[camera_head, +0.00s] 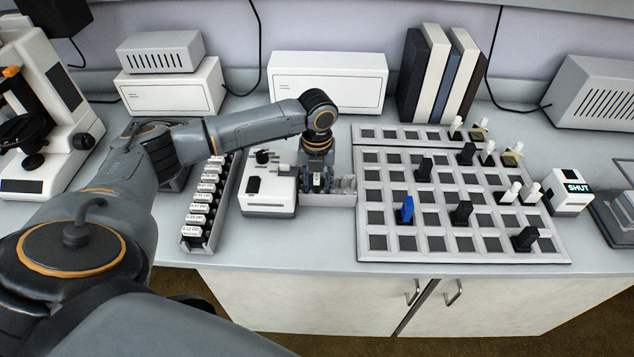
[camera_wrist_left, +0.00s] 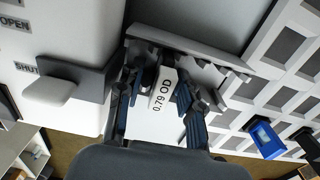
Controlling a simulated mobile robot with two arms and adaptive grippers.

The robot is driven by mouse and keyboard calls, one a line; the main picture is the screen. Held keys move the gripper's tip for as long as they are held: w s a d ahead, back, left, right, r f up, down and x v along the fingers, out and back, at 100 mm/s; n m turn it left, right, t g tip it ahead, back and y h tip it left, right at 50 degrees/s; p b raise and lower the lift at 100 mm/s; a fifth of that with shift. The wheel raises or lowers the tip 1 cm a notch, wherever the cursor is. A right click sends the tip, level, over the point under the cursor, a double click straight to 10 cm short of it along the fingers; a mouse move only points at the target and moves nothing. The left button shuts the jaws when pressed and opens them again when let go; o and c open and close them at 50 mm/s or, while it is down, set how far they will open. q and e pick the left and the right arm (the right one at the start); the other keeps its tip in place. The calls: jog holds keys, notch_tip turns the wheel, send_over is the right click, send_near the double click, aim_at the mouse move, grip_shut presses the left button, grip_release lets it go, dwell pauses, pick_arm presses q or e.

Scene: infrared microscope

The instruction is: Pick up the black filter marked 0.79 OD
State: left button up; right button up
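The filter marked 0.79 OD (camera_wrist_left: 163,90) shows in the left wrist view by its white label, at a grey slotted holder (camera_wrist_left: 228,92). Its body is mostly hidden below the label. My left gripper (camera_head: 318,184) points down at this holder (camera_head: 343,190), between the white box and the grid board in the head view. In the left wrist view its blue-padded fingers (camera_wrist_left: 157,100) stand apart on either side of the label, and a gap shows at the left finger. My right gripper is in neither view.
A white box (camera_head: 268,192) with a dark lever stands left of the holder. A rack of labelled filters (camera_head: 190,231) lies further left. The grid board (camera_head: 440,243) on the right carries a blue piece (camera_head: 407,209) and several black and white pieces. White cases stand behind.

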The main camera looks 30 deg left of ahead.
pick_arm(q)
jog(key=shift+f, duration=0.75)
grip_shut()
